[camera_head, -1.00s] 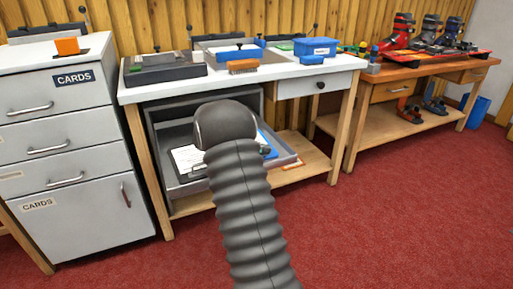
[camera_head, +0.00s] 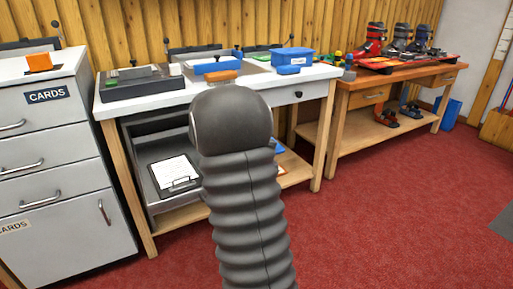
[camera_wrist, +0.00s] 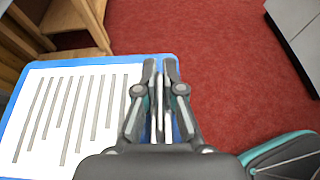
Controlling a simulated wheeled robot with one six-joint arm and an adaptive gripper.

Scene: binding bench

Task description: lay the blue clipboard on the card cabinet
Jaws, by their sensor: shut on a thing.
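The blue clipboard (camera_wrist: 120,62), with a white lined sheet, fills the left of the wrist view. My gripper (camera_wrist: 161,68) is shut on it near its right edge, above the red floor. In the head view my arm hides the gripper; a small blue patch (camera_head: 280,149) shows beside the arm, and I cannot tell if it is the clipboard. The card cabinet (camera_head: 60,130), grey with CARDS labels, stands at the left of the head view. An orange item (camera_head: 39,63) stands on its white top.
The white-topped bench (camera_head: 135,106) holds trays and a blue box (camera_head: 293,60). A black clipboard with white paper (camera_head: 174,173) lies on its lower tray. A wooden bench (camera_head: 385,72) with ski boots stands to the right. Red carpet (camera_head: 400,215) is clear in front.

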